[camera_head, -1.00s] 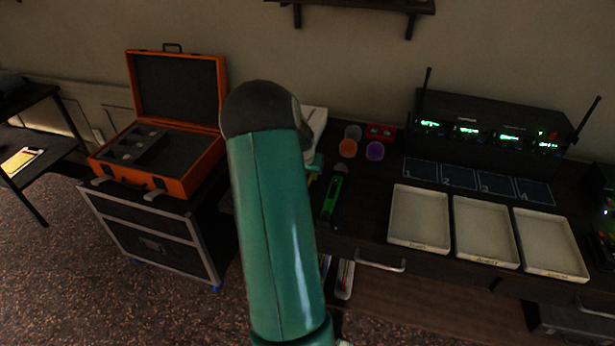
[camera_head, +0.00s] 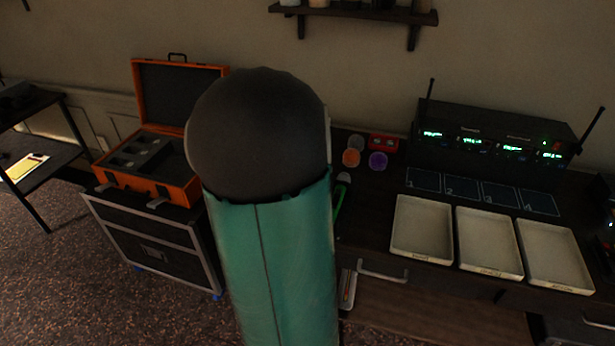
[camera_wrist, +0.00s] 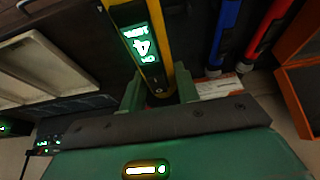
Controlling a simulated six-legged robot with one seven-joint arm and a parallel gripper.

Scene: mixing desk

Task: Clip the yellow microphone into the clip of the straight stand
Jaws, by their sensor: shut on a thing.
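The yellow microphone (camera_wrist: 153,72) shows in the wrist view, with a lit display reading 4 on its dark side. My gripper (camera_wrist: 160,92) is shut on its body, one green finger on each side. The microphone's far end runs out of the top of the wrist view, so its head is hidden. In the head view my own arm fills the middle and hides the gripper and the yellow microphone. I cannot make out the straight stand or its clip in either view.
A blue microphone (camera_wrist: 224,35) and a red microphone (camera_wrist: 266,38) lie right of my gripper. The open orange case (camera_head: 150,185) is left of my arm. A green microphone (camera_head: 340,200), white trays (camera_head: 421,258) and a receiver rack (camera_head: 490,140) are on the desk.

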